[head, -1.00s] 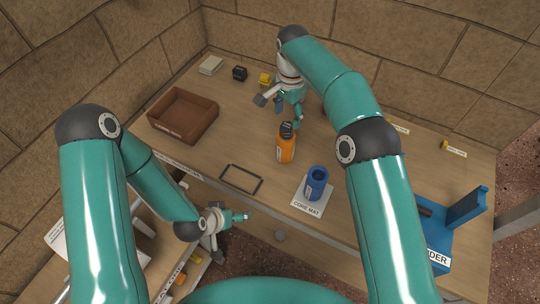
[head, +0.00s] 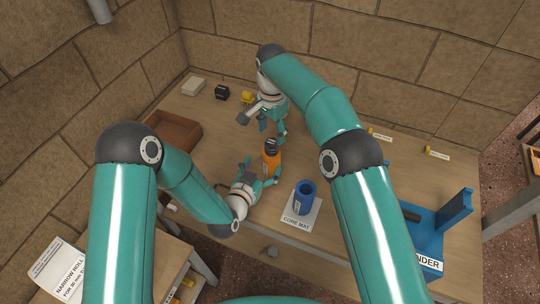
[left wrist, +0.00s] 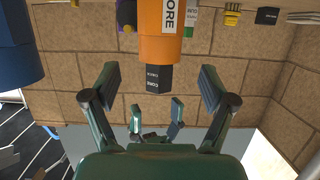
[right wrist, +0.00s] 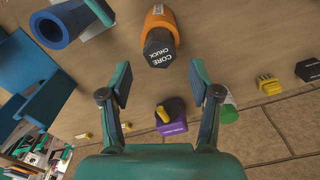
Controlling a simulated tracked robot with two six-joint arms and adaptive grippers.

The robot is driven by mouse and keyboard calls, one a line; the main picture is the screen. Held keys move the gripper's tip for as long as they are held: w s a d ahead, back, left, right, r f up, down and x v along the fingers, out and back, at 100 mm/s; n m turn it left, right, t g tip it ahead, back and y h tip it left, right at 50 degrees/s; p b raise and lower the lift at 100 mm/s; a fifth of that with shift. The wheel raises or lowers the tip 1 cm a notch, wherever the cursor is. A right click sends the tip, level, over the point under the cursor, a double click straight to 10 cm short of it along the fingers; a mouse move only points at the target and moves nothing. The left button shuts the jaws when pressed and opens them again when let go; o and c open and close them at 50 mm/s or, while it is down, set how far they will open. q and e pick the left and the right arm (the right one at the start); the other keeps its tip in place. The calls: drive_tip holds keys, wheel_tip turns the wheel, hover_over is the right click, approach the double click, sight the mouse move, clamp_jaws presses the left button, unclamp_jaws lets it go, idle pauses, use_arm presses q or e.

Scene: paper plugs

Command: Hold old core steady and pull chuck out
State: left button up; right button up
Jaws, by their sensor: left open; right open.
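The orange old core (head: 271,162) stands upright on the table with the black chuck (head: 271,146) in its top end. In the left wrist view the core (left wrist: 161,40) hangs from the top of the picture, and the chuck (left wrist: 159,79) lies between the open fingers. My left gripper (head: 261,178) is open beside the core at its front. My right gripper (head: 263,127) is open behind and above the core. In the right wrist view the core (right wrist: 160,22) and chuck (right wrist: 158,50) are beyond the open fingertips, apart from them.
A blue core (head: 304,194) stands on the white core mat (head: 297,224) right of the orange core. A brown tray (head: 176,137) is at the left. A purple object (right wrist: 171,116) and yellow plug (right wrist: 269,85) lie behind. A blue stand (head: 440,235) is at the right.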

sight(268, 159)
use_arm(q)
drive_tip(key=x, duration=0.7)
drive_tip(key=shift+w+f, duration=0.1)
drive_tip(key=shift+w, duration=0.05)
drive_tip(key=c, duration=1.6)
drive_tip(key=shift+o, duration=0.2)
use_arm(e)
drive_tip(key=shift+o, duration=0.2)
